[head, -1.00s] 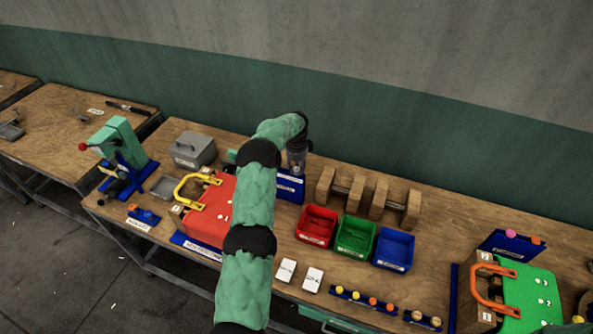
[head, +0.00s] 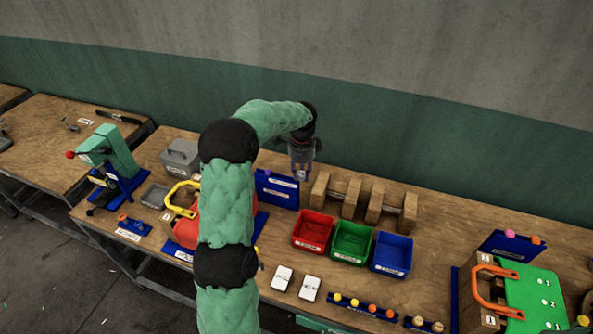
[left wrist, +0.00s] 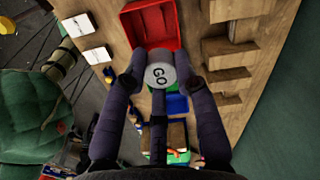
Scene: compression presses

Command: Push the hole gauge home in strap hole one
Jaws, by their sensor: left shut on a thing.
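My left gripper (head: 303,172) is up over the back of the bench, just right of a labelled blue stand (head: 277,188). In the left wrist view, its fingers (left wrist: 160,82) are shut on the hole gauge (left wrist: 158,73), a round grey piece whose end face reads "GO". A red panel (head: 186,232) with a yellow handle (head: 172,198) stands on the left, mostly hidden behind my left arm. A green panel (head: 530,290) with numbered marks and an orange handle (head: 482,290) stands at right. I cannot tell which hole is strap hole one. My right gripper is out of view.
Red (head: 312,231), green (head: 352,242) and blue (head: 392,253) bins stand mid-bench, with wooden blocks (head: 350,198) behind. White cards (head: 282,278) and a blue rack (head: 366,304) of coloured pegs lie in front. A green press (head: 112,150) is at left.

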